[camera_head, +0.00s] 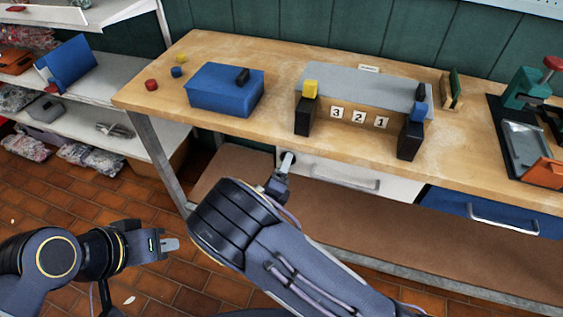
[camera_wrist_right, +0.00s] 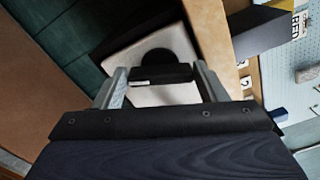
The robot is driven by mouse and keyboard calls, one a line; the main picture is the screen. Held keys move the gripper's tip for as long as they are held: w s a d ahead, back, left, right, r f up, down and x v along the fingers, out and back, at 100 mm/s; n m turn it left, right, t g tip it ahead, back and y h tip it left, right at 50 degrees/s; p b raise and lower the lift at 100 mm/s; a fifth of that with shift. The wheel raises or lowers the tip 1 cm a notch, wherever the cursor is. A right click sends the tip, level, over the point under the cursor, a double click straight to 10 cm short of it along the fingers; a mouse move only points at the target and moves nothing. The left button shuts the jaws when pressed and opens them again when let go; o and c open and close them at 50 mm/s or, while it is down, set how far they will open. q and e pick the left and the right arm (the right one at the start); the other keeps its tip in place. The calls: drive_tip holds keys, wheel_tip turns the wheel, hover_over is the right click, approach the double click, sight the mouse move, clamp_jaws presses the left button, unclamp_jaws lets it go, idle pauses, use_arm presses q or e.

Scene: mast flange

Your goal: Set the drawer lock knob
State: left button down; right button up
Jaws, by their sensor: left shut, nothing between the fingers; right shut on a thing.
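The drawer lock knob is a black round piece with a black grip bar (camera_wrist_right: 160,75) on a white drawer front (camera_wrist_right: 168,95) in the right wrist view. In the head view the white drawer (camera_head: 335,180) is under the table top, and the knob at its left end is mostly hidden by my gripper. My right gripper (camera_head: 287,160) is shut on the knob's bar, one finger at each end in the right wrist view (camera_wrist_right: 160,72). My left gripper (camera_head: 172,244) is shut and empty, low in front of the shelves and apart from the table.
The wooden table (camera_head: 240,50) carries a blue box (camera_head: 222,92), a grey-topped block with number labels (camera_head: 355,95) and a green device (camera_head: 528,88). A blue drawer (camera_head: 460,205) is right of the white one. Shelves (camera_head: 90,110) stand at left.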

drive_tip(key=shift+f+n+p, duration=0.1)
drive_tip(key=shift+n+p, duration=1.05)
drive_tip(key=shift+n, duration=1.05)
drive_tip(key=o, duration=1)
drive_tip(key=v, duration=0.8)
drive_tip(key=shift+w+d, duration=0.1)
